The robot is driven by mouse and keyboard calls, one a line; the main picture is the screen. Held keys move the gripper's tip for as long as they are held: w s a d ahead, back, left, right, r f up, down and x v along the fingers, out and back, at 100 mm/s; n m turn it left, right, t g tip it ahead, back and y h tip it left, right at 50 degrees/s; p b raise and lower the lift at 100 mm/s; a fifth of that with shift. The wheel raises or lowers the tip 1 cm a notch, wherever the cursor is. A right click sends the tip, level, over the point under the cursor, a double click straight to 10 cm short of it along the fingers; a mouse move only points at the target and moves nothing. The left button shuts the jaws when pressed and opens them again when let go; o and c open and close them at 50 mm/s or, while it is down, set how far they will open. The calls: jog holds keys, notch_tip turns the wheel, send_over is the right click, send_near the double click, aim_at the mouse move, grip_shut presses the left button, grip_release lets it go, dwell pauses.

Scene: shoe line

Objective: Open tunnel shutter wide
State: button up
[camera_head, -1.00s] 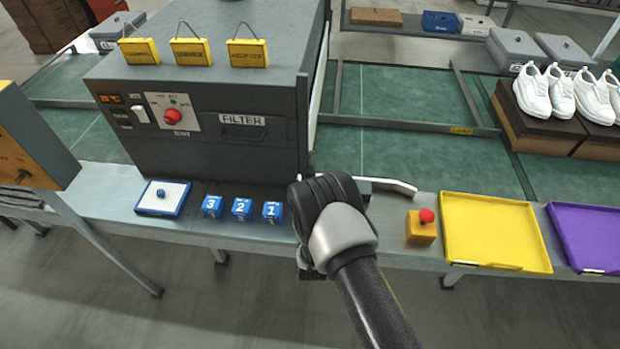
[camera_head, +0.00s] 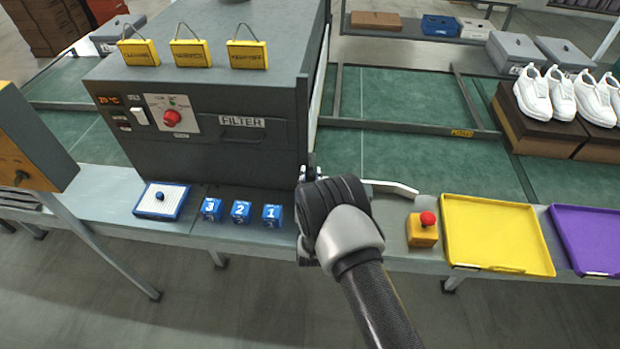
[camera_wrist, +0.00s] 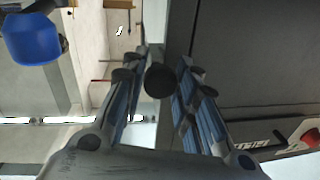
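The dark grey tunnel box (camera_head: 215,110) stands over the line, left of centre in the head view. A thin upright panel at its right end (camera_head: 318,85) looks like the shutter; how far it is open I cannot tell. My gripper (camera_wrist: 161,57) is at the box's front right corner; in the head view my wrist hides most of it. In the wrist view its two blue-sided fingers are apart, with a dark round knob (camera_wrist: 160,82) between them. Whether they touch the knob I cannot tell. The box face (camera_wrist: 260,60) lies right of the fingers.
Blue numbered cubes (camera_head: 241,212) and a blue-rimmed pad (camera_head: 162,199) lie in front of the box. A pale curved rail (camera_head: 391,186), a red-button box (camera_head: 422,230) and a yellow tray (camera_head: 495,235) are to the right. An orange-faced panel (camera_head: 30,150) stands far left.

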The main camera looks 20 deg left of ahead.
grip_shut()
notch_tip(320, 180, up, 19)
jog(key=p, duration=0.7)
jog(key=shift+p, duration=0.3)
jog(key=shift+r, duration=0.1)
jog(key=o, duration=0.5)
grip_release()
jog(key=shift+o, duration=0.2)
